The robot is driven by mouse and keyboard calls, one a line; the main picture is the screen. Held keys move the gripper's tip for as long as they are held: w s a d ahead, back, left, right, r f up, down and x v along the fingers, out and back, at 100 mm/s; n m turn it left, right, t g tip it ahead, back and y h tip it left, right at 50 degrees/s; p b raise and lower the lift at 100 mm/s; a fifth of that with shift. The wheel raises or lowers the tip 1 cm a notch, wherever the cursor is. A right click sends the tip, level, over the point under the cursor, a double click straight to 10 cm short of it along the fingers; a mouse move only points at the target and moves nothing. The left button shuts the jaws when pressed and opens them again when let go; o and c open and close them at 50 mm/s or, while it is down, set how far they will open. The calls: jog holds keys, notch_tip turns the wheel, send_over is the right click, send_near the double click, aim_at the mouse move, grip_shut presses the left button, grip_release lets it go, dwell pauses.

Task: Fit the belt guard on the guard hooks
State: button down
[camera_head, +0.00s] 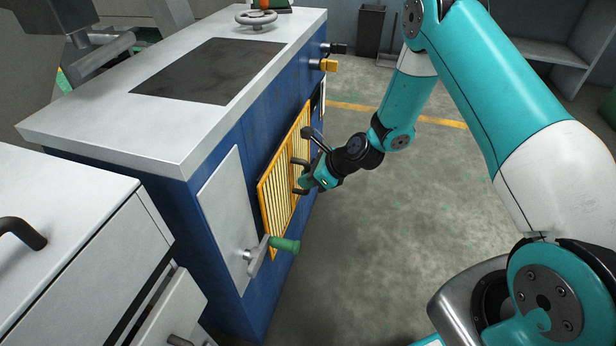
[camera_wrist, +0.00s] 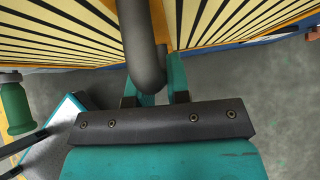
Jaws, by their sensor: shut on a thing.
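The belt guard (camera_head: 276,187) is a yellow frame with pale slats and dark gaps. It stands upright along the blue side of the machine. My gripper (camera_head: 303,184) is at the guard's outer face, shut on its dark handle. In the wrist view, the handle (camera_wrist: 143,50) is a dark rounded bar reaching down to my teal fingers (camera_wrist: 163,90), with the slatted guard (camera_wrist: 225,22) behind on both sides. The guard hooks are not visible. I cannot tell whether the guard touches the machine or hangs on anything.
The blue machine (camera_head: 225,140) has a pale top. A crank with a green grip (camera_head: 285,244) sticks out near the guard's lower near end. Knobs (camera_head: 328,65) project beyond its far end. A grey cabinet (camera_head: 70,230) stands near left. The floor (camera_head: 370,250) to the right is clear.

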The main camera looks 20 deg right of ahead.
jog(key=shift+f+b, duration=0.45)
jog(key=shift+f, duration=0.55)
jog(key=c, duration=1.1)
grip_release()
jog(key=shift+o, duration=0.5)
jog(key=shift+f, duration=0.15)
jog(key=p+v, duration=0.4)
jog(key=v, duration=1.3)
jog(key=shift+d+p, duration=0.2)
jog(key=shift+p, duration=0.15)
jog(key=shift+s, duration=0.1)
